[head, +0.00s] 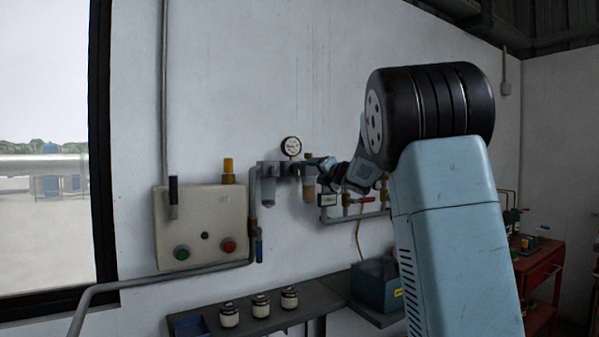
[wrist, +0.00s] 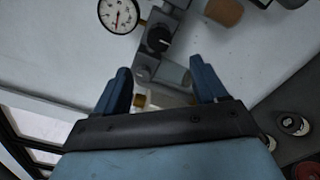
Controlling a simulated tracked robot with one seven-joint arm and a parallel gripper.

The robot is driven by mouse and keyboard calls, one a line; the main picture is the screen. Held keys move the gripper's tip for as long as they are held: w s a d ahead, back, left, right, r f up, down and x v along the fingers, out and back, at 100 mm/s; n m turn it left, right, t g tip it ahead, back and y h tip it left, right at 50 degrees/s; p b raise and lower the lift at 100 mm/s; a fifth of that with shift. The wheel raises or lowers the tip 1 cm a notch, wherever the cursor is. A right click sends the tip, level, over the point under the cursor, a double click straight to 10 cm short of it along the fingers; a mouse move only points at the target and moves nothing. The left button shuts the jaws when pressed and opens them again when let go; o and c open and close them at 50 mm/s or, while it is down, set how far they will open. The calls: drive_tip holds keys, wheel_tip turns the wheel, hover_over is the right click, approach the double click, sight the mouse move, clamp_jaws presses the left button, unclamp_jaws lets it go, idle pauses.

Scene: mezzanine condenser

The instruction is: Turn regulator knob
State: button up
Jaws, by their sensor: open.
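The regulator knob (wrist: 158,38) is a small black ribbed knob on a grey fitting beside the round white pressure gauge (wrist: 121,14) in the wrist view. In the head view the gauge (head: 291,146) stands above the wall-mounted air unit, and I cannot clearly make out the knob there. My gripper (wrist: 160,68) has its two blue fingers spread apart with nothing held. In the wrist view the knob shows just past the fingertips, roughly centred between them, and does not appear to be gripped. In the head view my arm partly hides the unit's right side.
Left of the unit is a beige control box (head: 201,228) with green and red buttons and a blue-handled valve (head: 259,249). Below is a shelf (head: 245,319) with several small jars. A teal case (head: 377,284) and red cart (head: 538,270) stand right.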

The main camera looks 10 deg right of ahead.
sight(299, 170)
drive_tip(key=x, duration=1.2)
drive_tip(key=shift+f, duration=0.1)
drive_tip(key=c, duration=1)
